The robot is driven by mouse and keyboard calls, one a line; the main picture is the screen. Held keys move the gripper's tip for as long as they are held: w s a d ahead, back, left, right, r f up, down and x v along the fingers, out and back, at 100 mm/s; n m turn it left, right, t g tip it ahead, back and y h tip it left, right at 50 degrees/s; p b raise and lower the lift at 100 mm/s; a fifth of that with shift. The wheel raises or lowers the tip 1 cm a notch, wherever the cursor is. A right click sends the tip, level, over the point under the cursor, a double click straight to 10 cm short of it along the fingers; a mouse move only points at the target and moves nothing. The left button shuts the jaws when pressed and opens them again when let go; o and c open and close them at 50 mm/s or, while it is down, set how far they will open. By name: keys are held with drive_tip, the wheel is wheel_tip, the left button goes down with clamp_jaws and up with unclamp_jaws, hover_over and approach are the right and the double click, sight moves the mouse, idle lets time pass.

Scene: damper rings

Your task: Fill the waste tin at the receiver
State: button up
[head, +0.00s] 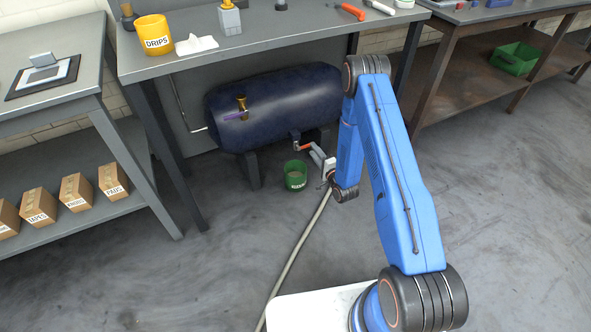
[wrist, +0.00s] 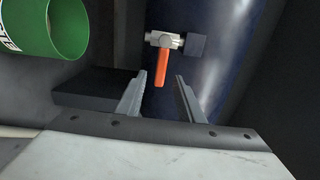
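The receiver (head: 272,98) is a dark blue tank lying on its side under the bench. A drain valve with an orange lever (head: 305,147) sticks out low on its front. In the wrist view the orange lever (wrist: 161,68) points down from a metal valve body (wrist: 164,40).
A bench (head: 260,45) above holds a yellow DRIPS tin (head: 153,35) and tools. A brass fitting (head: 242,103) sits on the tank's left. A hose (head: 300,245) crosses the floor. Boxes (head: 75,190) fill the left shelf. A green crate (head: 514,58) is right.

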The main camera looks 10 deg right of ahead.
drive_tip(key=v, duration=0.3)
idle(0.6)
drive_tip(key=w+d+r+n+g+h, duration=0.1)
drive_tip(key=w+r+n+g, duration=0.1)
drive_tip(key=r, duration=0.6)
drive_tip(key=w+d+r+n+g+h, duration=0.1)
drive_tip(key=w+r+n, duration=0.15)
drive_tip(key=r, duration=0.65)
drive_tip(key=s+d+r+n+g+h, duration=0.1)
drive_tip(key=s+r+n+g+h, duration=0.1)
drive_tip(key=s+r, duration=0.45)
drive_tip(key=s+d+r+n+g+h, duration=0.1)
drive_tip(key=s+d+r+n, duration=0.15)
drive_tip(key=r, duration=0.75)
drive_tip(key=s+r+n+g, duration=0.1)
drive_tip(key=s+r, duration=0.2)
drive_tip(key=s, duration=0.3)
drive_tip(key=s+r+g+h, duration=0.1)
drive_tip(key=s+r, duration=0.3)
drive_tip(key=s, duration=0.3)
drive_tip(key=s+r+n+g, duration=0.1)
drive_tip(key=s+r, duration=0.2)
drive_tip(key=s, duration=0.3)
drive_tip(key=s+a+r+n+g, duration=0.1)
drive_tip(key=s+r+n+g, duration=0.1)
drive_tip(key=s, duration=2.3)
drive_tip(key=shift+s+r+n+g, duration=0.35)
drive_tip(key=shift+s+n+g, duration=0.05)
drive_tip(key=shift+n+g, duration=0.3)
